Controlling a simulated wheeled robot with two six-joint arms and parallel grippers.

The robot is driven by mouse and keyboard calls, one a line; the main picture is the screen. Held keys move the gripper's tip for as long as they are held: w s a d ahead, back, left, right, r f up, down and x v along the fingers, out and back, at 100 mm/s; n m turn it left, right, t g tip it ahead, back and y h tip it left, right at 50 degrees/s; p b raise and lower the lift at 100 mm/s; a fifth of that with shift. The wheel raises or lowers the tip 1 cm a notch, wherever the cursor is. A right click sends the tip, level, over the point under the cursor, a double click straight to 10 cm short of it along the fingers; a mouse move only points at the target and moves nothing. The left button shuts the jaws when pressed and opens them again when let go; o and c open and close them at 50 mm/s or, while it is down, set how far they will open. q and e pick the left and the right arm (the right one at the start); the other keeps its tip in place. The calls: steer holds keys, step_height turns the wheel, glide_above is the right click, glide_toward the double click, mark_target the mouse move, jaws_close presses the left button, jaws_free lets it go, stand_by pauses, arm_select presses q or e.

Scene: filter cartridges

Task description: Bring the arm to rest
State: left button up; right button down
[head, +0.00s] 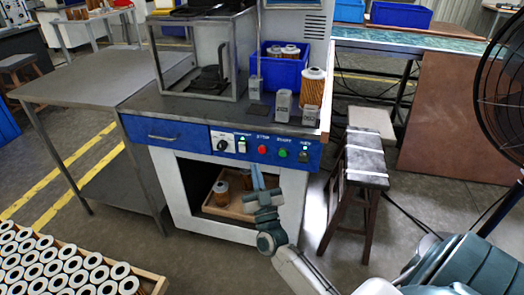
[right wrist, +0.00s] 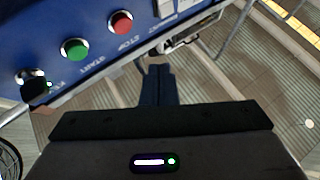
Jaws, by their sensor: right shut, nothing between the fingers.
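My right arm comes up from the bottom of the head view. Its right gripper (head: 257,174) is in front of the workbench's open lower bay, below the button panel (head: 262,144). In the right wrist view the gripper's blue fingers (right wrist: 157,78) are together and empty, with the panel's green button (right wrist: 74,49) and red button (right wrist: 121,22) up and to the left. My left gripper does not show.
The white workbench (head: 177,195) holds a blue bin (head: 262,75) and an orange filter cartridge (head: 313,90). A wooden tray (head: 225,206) with cartridges sits in its bay. A stool (head: 366,160) stands right, a fan (head: 500,100) farther right. Many cartridges fill a crate (head: 150,278) lower left.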

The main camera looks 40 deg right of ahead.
stand_by(0.6)
